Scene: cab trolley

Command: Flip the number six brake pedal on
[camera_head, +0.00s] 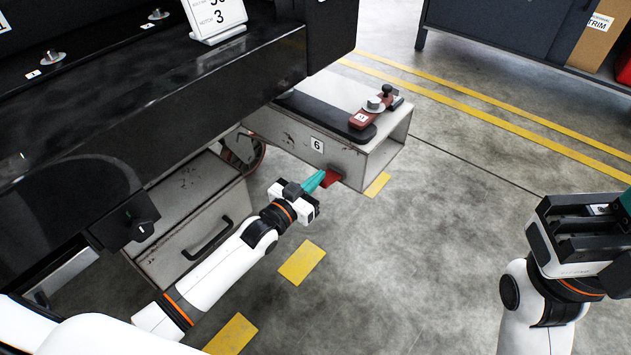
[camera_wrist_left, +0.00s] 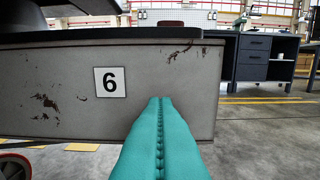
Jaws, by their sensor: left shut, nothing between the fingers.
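The red brake pedal (camera_head: 334,177) sticks out low on the side of the grey trolley beam, to the right of and below the number 6 label (camera_head: 317,145). My left gripper (camera_head: 318,180) has its teal fingers shut and empty, with the tips at the pedal's left side; I cannot tell whether they touch. In the left wrist view the shut fingers (camera_wrist_left: 160,130) point at the beam beside the 6 label (camera_wrist_left: 110,82), and no pedal shows there. My right gripper (camera_head: 624,205) is at the right edge, its fingers mostly out of view.
A grey drawer box with a black handle (camera_head: 208,239) stands left of my left arm. A black console (camera_head: 150,80) overhangs it.

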